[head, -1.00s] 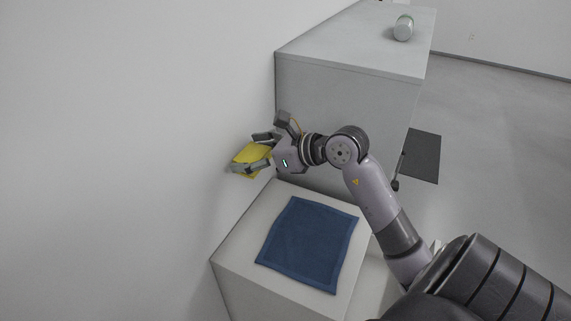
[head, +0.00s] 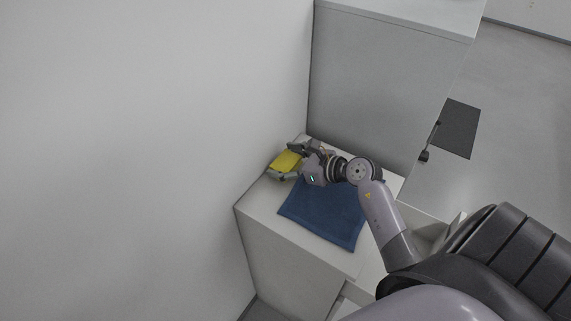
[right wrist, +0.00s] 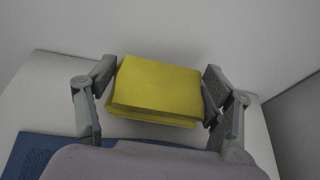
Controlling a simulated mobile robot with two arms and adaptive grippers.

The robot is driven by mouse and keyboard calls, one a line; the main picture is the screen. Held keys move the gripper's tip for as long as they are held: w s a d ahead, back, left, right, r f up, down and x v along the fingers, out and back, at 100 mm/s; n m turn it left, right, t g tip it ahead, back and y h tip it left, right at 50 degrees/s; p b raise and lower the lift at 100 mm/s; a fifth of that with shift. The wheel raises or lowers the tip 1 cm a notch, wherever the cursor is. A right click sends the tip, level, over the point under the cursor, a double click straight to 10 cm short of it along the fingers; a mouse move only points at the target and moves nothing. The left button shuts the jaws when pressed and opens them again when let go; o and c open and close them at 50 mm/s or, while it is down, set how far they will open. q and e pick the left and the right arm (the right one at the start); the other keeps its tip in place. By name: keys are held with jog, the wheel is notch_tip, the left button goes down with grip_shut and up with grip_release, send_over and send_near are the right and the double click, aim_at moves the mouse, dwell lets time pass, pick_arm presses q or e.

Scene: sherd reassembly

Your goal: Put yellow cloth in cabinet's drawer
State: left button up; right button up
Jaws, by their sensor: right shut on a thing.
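The folded yellow cloth (head: 286,162) is held between the fingers of my right gripper (head: 284,166), at the wall end of the low white cabinet (head: 290,255). In the right wrist view the cloth (right wrist: 155,88) is a flat stack of layers, with a finger against each side. It appears above the cabinet's white top (right wrist: 60,85); I cannot tell if it touches. A pale ledge shows at the cabinet's front near the bottom of the head view; my arm partly hides that area, and I cannot tell if it is an open drawer. My left gripper is not in view.
A blue cloth (head: 325,218) lies flat on the white top, partly under my right arm. A taller grey block (head: 385,85) stands behind it. A plain wall (head: 150,130) closes the left side. A dark panel (head: 458,128) is at the right, over open floor (head: 530,90).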

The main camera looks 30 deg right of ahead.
jog(key=shift+f, duration=0.55)
jog(key=o, duration=1)
jog(key=shift+f, duration=0.1)
jog(key=shift+o, duration=0.2)
